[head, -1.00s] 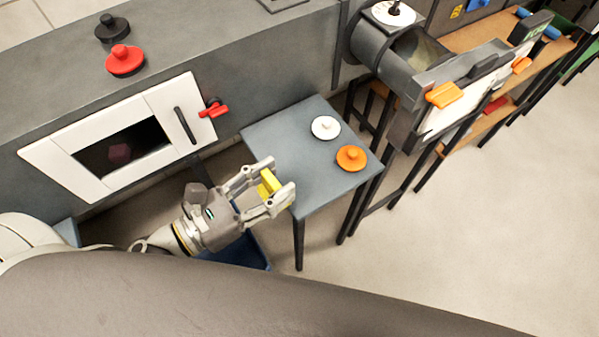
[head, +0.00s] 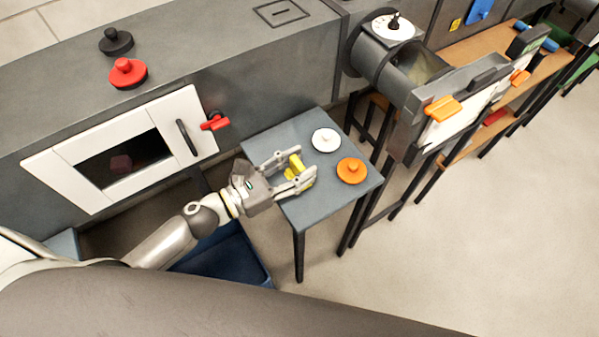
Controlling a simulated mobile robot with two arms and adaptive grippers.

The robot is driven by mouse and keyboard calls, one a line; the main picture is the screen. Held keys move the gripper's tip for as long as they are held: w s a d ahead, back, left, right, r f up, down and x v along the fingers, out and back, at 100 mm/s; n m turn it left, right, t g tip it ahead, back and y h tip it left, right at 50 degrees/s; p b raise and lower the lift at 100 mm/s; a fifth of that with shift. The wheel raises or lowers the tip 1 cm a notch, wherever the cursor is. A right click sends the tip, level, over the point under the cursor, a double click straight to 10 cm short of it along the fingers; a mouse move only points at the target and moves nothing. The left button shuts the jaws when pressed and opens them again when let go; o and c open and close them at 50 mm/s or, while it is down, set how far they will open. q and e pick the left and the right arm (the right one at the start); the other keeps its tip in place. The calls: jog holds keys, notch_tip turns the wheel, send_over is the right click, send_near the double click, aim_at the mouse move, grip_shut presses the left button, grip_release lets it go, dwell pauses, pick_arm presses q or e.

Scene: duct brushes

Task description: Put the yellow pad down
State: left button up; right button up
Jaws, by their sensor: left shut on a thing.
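The yellow pad (head: 295,163) is between the fingers of my left gripper (head: 296,170), which is shut on it. The gripper reaches in over the left part of the small grey table (head: 318,207). I cannot tell whether the pad touches the tabletop. A white round pad with a knob (head: 325,140) and an orange round pad with a knob (head: 351,171) lie on the table to the right of the gripper. My right gripper is not in view.
A grey duct with a white-framed window (head: 190,105) and red latch (head: 215,122) runs behind. Red (head: 128,74) and black (head: 116,42) knobbed pads sit on top. A blue bin (head: 250,262) is below the arm. An open duct end (head: 420,66) stands right of the table.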

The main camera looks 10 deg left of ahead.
pick_arm(q)
jog(key=shift+w+d+f, duration=0.1)
jog(key=shift+w+f, duration=0.65)
jog(key=shift+f, duration=0.2)
notch_tip(320, 180, down, 3)
jog(key=shift+w+b, duration=0.1)
jog(key=shift+b, duration=0.25)
jog(key=shift+f, duration=0.15)
jog(key=o, duration=1.2)
